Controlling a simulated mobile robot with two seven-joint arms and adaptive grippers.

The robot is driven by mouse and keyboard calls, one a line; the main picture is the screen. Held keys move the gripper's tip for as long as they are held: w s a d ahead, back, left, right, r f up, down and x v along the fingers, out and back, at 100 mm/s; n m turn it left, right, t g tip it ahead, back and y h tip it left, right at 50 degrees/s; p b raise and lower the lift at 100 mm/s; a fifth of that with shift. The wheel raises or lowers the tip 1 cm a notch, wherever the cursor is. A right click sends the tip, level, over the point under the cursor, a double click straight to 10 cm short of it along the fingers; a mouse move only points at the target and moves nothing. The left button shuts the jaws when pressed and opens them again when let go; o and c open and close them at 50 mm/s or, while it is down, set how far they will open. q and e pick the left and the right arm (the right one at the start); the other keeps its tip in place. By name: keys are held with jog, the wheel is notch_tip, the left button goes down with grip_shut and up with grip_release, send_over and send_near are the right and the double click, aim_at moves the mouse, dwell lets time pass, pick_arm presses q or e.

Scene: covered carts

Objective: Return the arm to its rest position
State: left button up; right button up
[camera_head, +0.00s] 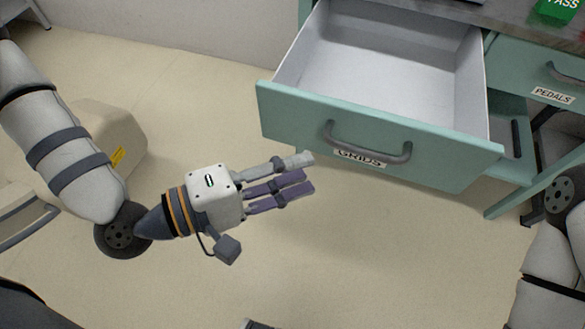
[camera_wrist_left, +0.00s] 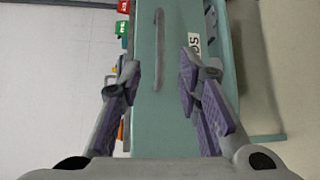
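My left arm comes in from the left in the head view. Its left gripper (camera_head: 298,176) is in front of the drawer labelled GRIDS, left of and below its handle, with a gap between. In the left wrist view the fingers of the left gripper (camera_wrist_left: 158,85) stand apart with nothing between them. The drawer front (camera_head: 285,118) is teal with a grey handle (camera_head: 368,148). The drawer is pulled out and its visible inside is empty. The drawer front also shows in the left wrist view (camera_wrist_left: 150,125). Part of my right arm shows at the lower right; its gripper is out of view.
A closed drawer labelled PEDALS (camera_head: 545,75) is at the right of the cart. A green PASS item (camera_head: 560,10) is on the cart top (camera_head: 500,12). The beige floor (camera_head: 350,260) below the drawer is clear.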

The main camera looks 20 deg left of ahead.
pick_arm(q)
jog(key=s+f+m+g+y+p, duration=0.35)
jog(key=s+f+g, duration=0.25)
jog(key=s+f, duration=0.25)
jog(key=s+a+f+m+g+y+p, duration=0.2)
jog(key=s+a+m+g+y, duration=0.1)
jog(key=s+a, duration=0.4)
jog(key=s+a+f+m+g+y+p, duration=0.1)
jog(key=s+a+f+m+g+y, duration=0.1)
jog(key=s, duration=0.8)
jog(key=a+m+g+y, duration=0.1)
jog(key=a+g+y, duration=0.1)
jog(key=a+y, duration=0.1)
jog(key=shift+a+f+g+p, duration=0.3)
jog(key=shift+a+g+p, duration=0.1)
jog(key=shift+a, duration=0.5)
pick_arm(e)
jog(key=w+r+t, duration=0.2)
jog(key=w+r, duration=0.5)
jog(key=r, duration=0.1)
jog(key=shift+w+t, duration=0.15)
jog(key=shift+t, duration=0.25)
pick_arm(q)
jog(key=shift+m, duration=0.25)
pick_arm(e)
jog(key=shift+r, duration=0.15)
